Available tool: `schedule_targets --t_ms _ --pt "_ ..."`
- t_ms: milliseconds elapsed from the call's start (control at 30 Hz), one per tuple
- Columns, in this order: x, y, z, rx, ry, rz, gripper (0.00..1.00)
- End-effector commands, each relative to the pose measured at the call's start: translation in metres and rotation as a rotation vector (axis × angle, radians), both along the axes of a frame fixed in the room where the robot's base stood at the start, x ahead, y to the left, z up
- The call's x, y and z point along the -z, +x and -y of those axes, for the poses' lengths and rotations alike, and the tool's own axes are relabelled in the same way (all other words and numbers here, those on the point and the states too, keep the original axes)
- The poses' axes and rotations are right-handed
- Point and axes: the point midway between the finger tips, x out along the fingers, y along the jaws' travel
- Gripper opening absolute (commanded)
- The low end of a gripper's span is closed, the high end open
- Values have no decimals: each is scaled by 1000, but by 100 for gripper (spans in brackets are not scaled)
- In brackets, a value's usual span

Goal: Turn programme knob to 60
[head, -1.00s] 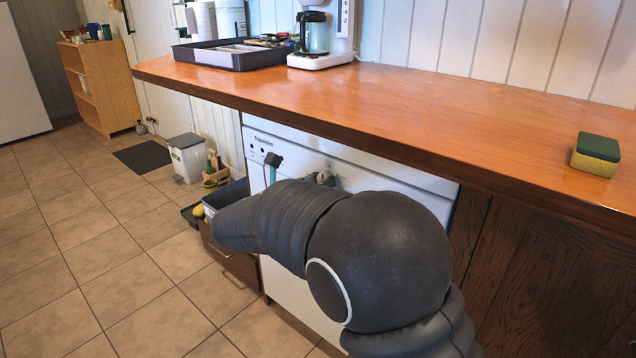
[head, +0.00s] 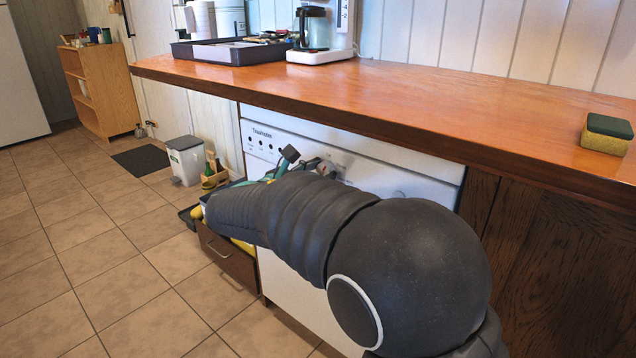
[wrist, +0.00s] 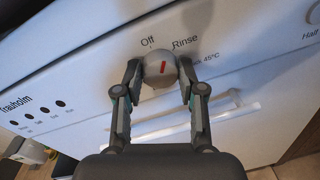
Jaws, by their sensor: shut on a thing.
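The programme knob (wrist: 158,70) is a round grey knob with a red mark, on the white front of the dishwasher (head: 345,160). In the wrist view, its red mark points roughly up, between the printed words "Off" and "Rinse". A "45°C" label shows to the right of the knob; I cannot see a 60 label. My gripper (wrist: 161,66) is shut on the knob, one finger on each side.
A white handle (wrist: 200,119) runs across the front below the knob. The wooden counter (head: 400,95) overhangs the dishwasher. An open drawer (head: 228,258) stands low to the left. A sponge (head: 606,134) lies on the counter at right.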

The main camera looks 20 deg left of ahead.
Motion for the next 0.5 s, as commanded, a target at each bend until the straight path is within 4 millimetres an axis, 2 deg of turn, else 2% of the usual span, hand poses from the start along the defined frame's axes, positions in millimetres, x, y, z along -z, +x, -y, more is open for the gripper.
schedule_targets --t_ms 33,500 --pt "5 0 0 1 43 17 4" --pt "3 0 1 0 368 152 4"
